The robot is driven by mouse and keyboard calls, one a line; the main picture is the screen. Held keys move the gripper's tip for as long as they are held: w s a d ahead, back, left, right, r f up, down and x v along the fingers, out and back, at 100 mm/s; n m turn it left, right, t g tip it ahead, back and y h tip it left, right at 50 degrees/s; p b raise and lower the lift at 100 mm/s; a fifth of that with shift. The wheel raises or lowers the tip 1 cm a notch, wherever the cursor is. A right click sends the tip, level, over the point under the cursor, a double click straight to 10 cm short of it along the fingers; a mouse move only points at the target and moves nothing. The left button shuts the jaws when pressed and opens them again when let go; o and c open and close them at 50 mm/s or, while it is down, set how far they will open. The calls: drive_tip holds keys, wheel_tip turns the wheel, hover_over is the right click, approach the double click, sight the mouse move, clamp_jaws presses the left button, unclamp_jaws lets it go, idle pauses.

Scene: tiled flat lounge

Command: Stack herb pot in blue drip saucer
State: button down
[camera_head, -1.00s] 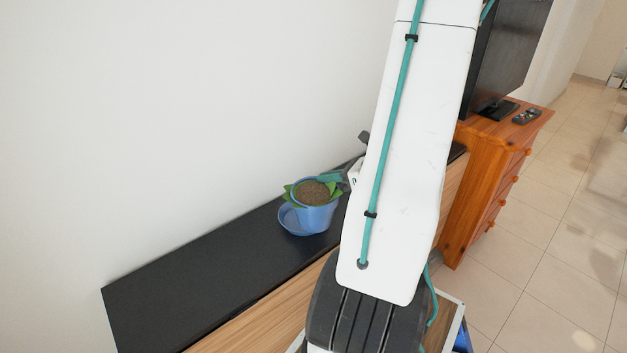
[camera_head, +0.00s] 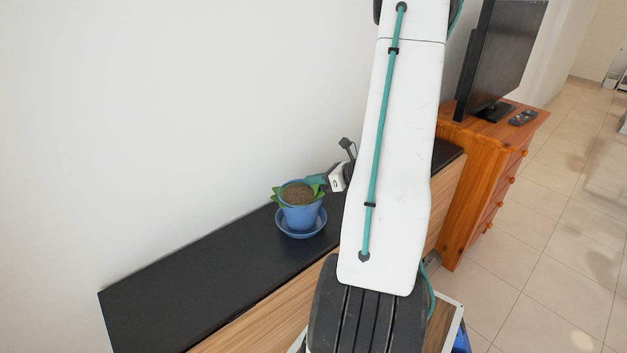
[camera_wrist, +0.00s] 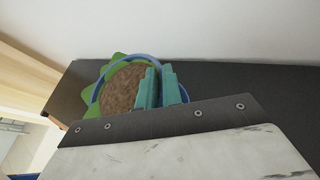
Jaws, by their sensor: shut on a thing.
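The herb pot (camera_head: 301,216) is a blue pot with brown soil and green leaves. In the head view it stands upright over the blue drip saucer (camera_head: 317,229), whose rim shows around the pot's base. I cannot tell whether the pot's bottom touches the saucer. My gripper (camera_head: 318,181), with teal fingers, is shut on the pot's rim at its right side. In the wrist view the fingers (camera_wrist: 160,88) pinch the rim, with the soil (camera_wrist: 122,90) beside them.
The saucer stands on a black-topped cabinet (camera_head: 185,282) along a white wall. Its top is bare to the left. An orange wooden drawer chest (camera_head: 480,185) with a television (camera_head: 500,60) and remotes (camera_head: 522,118) stands at the right.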

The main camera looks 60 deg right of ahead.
drive_tip(key=shift+f, duration=0.3)
drive_tip(key=c, duration=1.6)
unclamp_jaws()
drive_tip(key=shift+o, duration=0.2)
drive_tip(key=shift+r, duration=0.1)
